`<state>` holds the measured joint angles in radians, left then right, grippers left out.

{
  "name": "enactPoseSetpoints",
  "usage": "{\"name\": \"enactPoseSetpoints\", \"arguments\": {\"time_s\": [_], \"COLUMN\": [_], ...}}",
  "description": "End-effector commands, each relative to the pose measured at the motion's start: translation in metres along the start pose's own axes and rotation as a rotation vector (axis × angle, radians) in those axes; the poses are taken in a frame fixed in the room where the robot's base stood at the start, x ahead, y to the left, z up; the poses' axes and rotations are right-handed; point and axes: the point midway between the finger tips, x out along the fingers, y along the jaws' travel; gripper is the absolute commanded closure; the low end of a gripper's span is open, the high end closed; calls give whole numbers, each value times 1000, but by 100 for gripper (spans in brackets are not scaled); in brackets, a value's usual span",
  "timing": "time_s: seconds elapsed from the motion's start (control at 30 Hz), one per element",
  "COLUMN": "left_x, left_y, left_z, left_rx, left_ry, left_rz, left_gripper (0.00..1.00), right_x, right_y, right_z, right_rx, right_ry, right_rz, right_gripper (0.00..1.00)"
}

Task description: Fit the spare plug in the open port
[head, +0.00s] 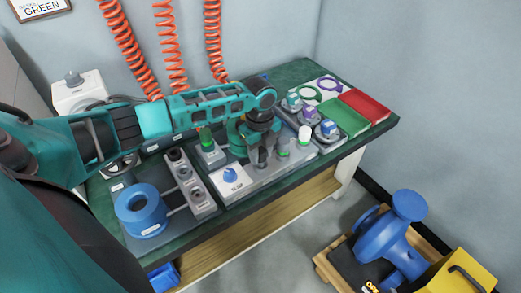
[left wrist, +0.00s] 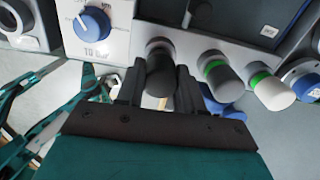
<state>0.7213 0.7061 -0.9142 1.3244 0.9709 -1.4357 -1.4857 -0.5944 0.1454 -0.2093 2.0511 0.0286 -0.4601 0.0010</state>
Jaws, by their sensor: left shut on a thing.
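My left gripper (head: 262,158) is over the front of the bench, pointing down. In the left wrist view its fingers (left wrist: 159,92) are shut on a dark plug (left wrist: 159,68). The plug is at the left end of a grey port block (left wrist: 200,42). No green ring shows around it, and I cannot tell how deep it sits. Beside it on the block are a dark-capped plug with a green ring (left wrist: 218,78) and a white-capped plug with a green ring (left wrist: 270,90). The white-capped plug also shows in the head view (head: 304,134). My right gripper is not in view.
A white panel with a blue knob (head: 230,175) is left of the gripper. A blue ring-shaped part (head: 141,209) and a grey socket strip (head: 190,185) are further left. Capped fittings (head: 310,116), a green tray (head: 344,118) and a red tray (head: 366,105) are on the right.

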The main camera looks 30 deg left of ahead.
Motion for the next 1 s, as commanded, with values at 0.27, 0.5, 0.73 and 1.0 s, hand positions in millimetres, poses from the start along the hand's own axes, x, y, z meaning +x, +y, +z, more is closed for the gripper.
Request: {"name": "enactPoseSetpoints", "arguments": {"time_s": [0.27, 0.5, 0.73, 1.0], "left_x": [6, 8, 8, 8], "left_y": [0, 0, 0, 0], "left_z": [0, 0, 0, 0], "left_rx": [0, 0, 0, 0], "left_ry": [0, 0, 0, 0], "left_rz": [0, 0, 0, 0], "left_gripper": [96, 54, 33, 33], "right_x": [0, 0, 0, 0], "right_y": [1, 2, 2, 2], "right_z": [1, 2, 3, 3], "right_rx": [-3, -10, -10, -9], "right_ry": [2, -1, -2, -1], "right_rz": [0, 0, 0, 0], "right_gripper": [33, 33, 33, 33]}}
